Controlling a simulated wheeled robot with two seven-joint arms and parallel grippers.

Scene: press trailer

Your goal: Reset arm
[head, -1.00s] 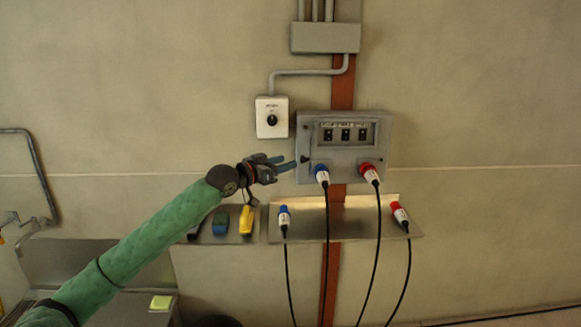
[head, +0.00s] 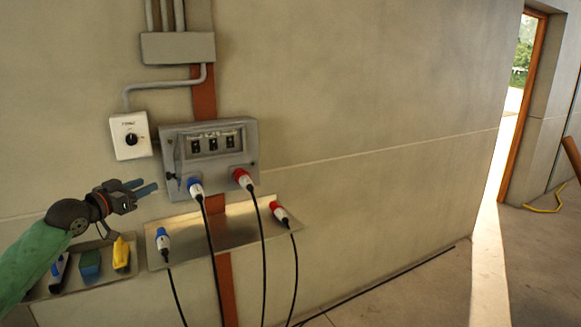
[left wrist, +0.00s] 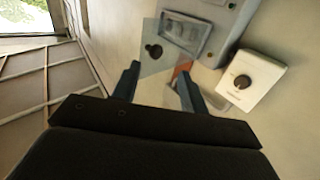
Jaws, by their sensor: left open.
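My left gripper (head: 146,188) is open and empty in the head view, its fingers pointing right toward the lower left side of the grey power box (head: 212,166). In the left wrist view its two dark fingers (left wrist: 158,88) stand apart, with the box (left wrist: 222,14) beyond them. A clear cover flap shows between and above the fingers. The box has a row of dark switches. A blue plug (head: 196,189) and a red plug (head: 244,179) sit in its underside. My right gripper is not in view.
A white box with a black knob (head: 131,136) hangs left of the power box. A metal shelf (head: 215,229) below holds a loose blue plug (head: 163,241) and red plug (head: 279,212). A left shelf holds a yellow item (head: 121,254). Black cables hang down. Open floor and a doorway (head: 521,105) lie right.

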